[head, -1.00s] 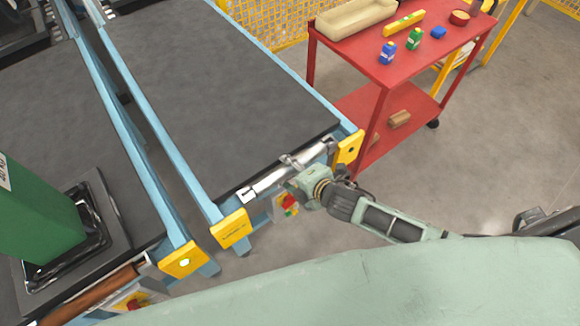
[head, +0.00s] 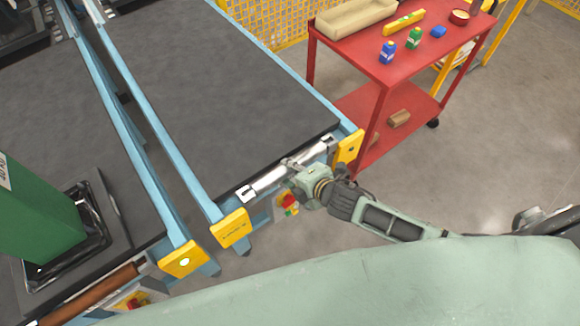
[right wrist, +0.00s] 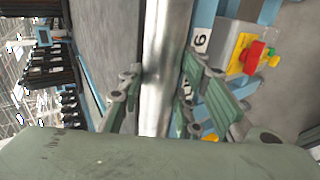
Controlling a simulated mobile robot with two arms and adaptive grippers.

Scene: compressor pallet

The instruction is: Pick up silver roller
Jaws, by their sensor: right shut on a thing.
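The silver roller (head: 266,182) lies across the front end of the right-hand conveyor, between its two yellow end caps. My right gripper (head: 292,167) reaches in from the right and is shut on the roller, right of its middle. In the right wrist view the shiny roller (right wrist: 165,70) runs upright through the picture, with the fingers of my right gripper (right wrist: 158,100) on both sides of it. The roller still sits at the belt's end. My left gripper is not in view.
A dark conveyor belt (head: 210,80) runs back from the roller. Yellow end caps (head: 231,229) flank it, with a red-and-yellow switch (head: 290,205) below. A brown roller (head: 95,295) and green box (head: 38,215) are at left. A red cart (head: 375,62) stands behind right.

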